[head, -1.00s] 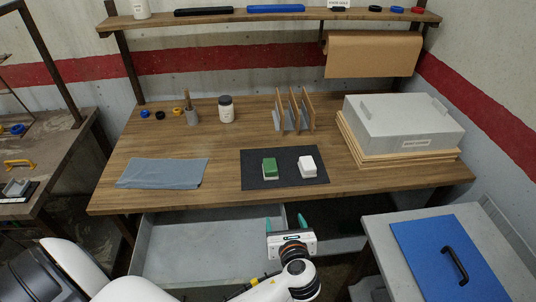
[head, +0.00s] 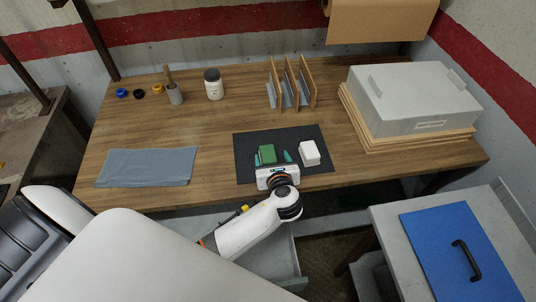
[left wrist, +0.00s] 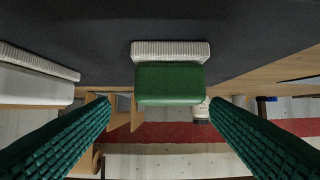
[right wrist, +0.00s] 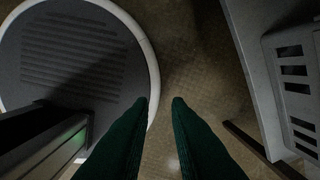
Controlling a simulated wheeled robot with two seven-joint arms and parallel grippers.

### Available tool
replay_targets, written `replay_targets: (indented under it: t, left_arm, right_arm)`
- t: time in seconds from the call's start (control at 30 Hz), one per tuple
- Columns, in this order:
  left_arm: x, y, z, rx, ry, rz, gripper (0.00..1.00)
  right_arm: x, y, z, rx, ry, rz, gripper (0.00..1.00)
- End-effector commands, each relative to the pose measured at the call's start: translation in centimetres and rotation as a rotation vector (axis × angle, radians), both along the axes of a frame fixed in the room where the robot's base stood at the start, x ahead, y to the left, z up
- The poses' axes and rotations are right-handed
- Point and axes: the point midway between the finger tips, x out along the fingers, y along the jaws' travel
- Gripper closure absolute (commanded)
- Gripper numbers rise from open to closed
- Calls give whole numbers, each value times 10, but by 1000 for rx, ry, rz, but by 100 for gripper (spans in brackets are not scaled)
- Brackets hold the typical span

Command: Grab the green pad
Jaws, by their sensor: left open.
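The green pad (head: 267,152) sits on a black mat (head: 245,171) near the table's front edge. In the left wrist view the green pad (left wrist: 169,84) has a pale ribbed layer on one side and lies centred ahead, between the lines of the two fingers. My left gripper (head: 273,158) is open, its green fingertips near the pad's front, one towards each side. No contact is visible. My right gripper (right wrist: 160,100) shows only in the right wrist view, with a narrow empty gap between its fingers, over the floor.
A white pad (head: 309,153) lies on the mat just right of the green one. A grey-blue cloth (head: 148,167) lies left. A wooden divider rack (head: 290,84), a white jar (head: 213,84) and a grey box (head: 412,98) stand behind. An open drawer is below the front edge.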

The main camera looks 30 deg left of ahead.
Motion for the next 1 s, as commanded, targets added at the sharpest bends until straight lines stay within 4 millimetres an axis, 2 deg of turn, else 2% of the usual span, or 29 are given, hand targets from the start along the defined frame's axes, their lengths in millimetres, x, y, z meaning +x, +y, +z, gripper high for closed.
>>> replay_targets:
  t: [0.17, 0.3, 0.5, 0.73, 0.77, 1.0]
  left_arm:
    - [8, 9, -5, 1, 2, 0, 29]
    - [20, 24, -13, 2, 3, 1, 29]
    - [36, 36, -23, 0, 0, 1, 29]
    - [37, 37, -25, -1, 1, -1, 29]
    - [37, 37, -25, -1, 1, -1, 31]
    - [37, 37, -24, -1, 1, 0, 70]
  right_arm:
    - [10, 2, 4, 3, -14, -1, 84]
    - [20, 8, 11, 11, -29, -3, 84]
    - [20, 16, 12, 20, -30, -5, 84]
    - [19, 16, 11, 21, -28, -3, 84]
    - [18, 15, 11, 20, -28, -3, 84]
    - [14, 10, 11, 13, -22, -1, 84]
